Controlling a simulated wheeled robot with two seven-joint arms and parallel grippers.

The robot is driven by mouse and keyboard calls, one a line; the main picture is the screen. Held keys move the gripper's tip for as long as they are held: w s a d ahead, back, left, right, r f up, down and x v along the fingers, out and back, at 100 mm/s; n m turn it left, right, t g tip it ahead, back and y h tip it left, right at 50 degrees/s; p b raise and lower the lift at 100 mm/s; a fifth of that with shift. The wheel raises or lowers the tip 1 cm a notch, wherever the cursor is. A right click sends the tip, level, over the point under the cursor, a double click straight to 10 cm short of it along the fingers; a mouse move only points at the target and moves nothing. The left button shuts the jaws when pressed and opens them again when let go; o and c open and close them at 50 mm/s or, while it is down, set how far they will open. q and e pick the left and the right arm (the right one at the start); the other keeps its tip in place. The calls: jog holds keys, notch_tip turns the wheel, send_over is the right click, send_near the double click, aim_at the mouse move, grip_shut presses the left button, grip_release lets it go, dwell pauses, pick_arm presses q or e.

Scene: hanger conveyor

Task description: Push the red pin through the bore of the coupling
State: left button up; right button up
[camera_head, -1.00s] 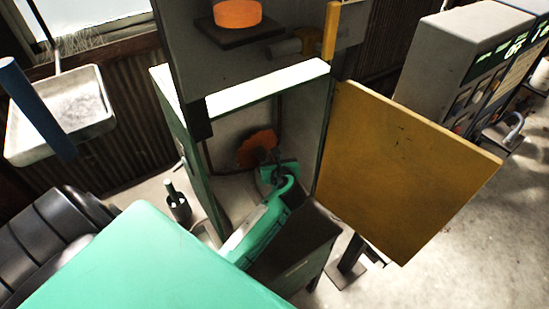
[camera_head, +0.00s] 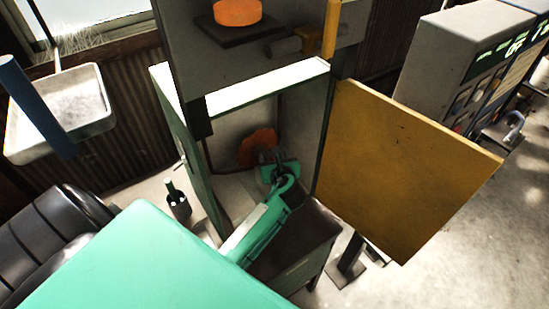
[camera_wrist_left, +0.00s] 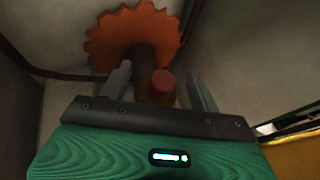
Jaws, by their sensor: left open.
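The red pin (camera_wrist_left: 162,82) shows in the left wrist view as a short red round head, between the two spread fingers of my left gripper (camera_wrist_left: 158,73). The fingers stand apart from it on both sides. A dark brown cylinder (camera_wrist_left: 142,62), which looks like the coupling on its shaft, is just behind the pin. The bore is not clearly visible, so I cannot tell how deep the pin sits. In the head view my left gripper (camera_head: 277,171) is inside the open cabinet, and it hides the pin there. My right gripper is not in view.
An orange toothed wheel (camera_head: 257,148) is at the cabinet's back, also in the left wrist view (camera_wrist_left: 137,30). The green-framed cabinet (camera_head: 183,150) encloses my arm on its sides. Its yellow door (camera_head: 405,165) stands open at right. A dark box (camera_head: 300,255) is below.

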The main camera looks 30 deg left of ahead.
pick_arm(q)
jog(key=b+v, duration=0.3)
jog(key=v, duration=1)
jog(key=shift+s+d, duration=0.2)
jog(key=shift+s, duration=0.15)
jog(key=shift+r, duration=0.1)
